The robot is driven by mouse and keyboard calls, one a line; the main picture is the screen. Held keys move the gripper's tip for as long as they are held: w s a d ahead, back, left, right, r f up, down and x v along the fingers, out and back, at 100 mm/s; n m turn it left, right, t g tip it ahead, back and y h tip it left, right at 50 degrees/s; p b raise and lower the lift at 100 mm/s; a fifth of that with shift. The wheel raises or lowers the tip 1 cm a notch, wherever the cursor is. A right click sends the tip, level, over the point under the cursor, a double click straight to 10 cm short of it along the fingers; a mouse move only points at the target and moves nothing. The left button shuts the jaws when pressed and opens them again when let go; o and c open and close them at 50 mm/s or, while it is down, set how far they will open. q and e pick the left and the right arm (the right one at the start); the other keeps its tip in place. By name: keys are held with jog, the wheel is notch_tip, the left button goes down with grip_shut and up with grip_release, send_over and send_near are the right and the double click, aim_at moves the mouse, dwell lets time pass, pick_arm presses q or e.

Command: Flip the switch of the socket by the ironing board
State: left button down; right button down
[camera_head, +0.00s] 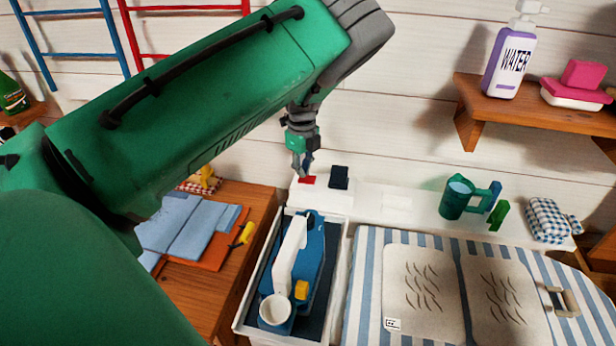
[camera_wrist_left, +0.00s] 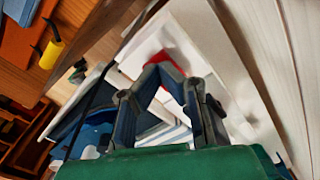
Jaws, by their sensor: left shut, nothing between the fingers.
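The socket (camera_head: 325,197) is a white block on the white ledge behind the ironing board. A red switch (camera_head: 307,181) lies on its left part and a dark upright piece (camera_head: 339,177) stands to the right. My left gripper (camera_head: 304,176) points down at the red switch, fingers shut and empty. In the left wrist view the shut fingertips (camera_wrist_left: 160,72) overlap the red switch (camera_wrist_left: 136,68), hiding part of it. I cannot tell whether they touch it. The striped ironing board (camera_head: 366,285) is at the lower right. My right gripper is out of view.
A white tray (camera_head: 245,300) with a blue-and-white iron (camera_head: 291,255) stands below the socket. A wooden table (camera_head: 262,200) with folded blue cloths (camera_head: 185,228) is at left. A green mug (camera_head: 456,197) is on the ledge. A wooden shelf (camera_head: 545,111) juts out upper right.

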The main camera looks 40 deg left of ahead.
pick_arm(q)
jog(key=shift+r+p, duration=2.5)
jog(key=shift+r, duration=0.5)
jog(key=shift+f, duration=0.1)
jog(key=shift+s, duration=0.1)
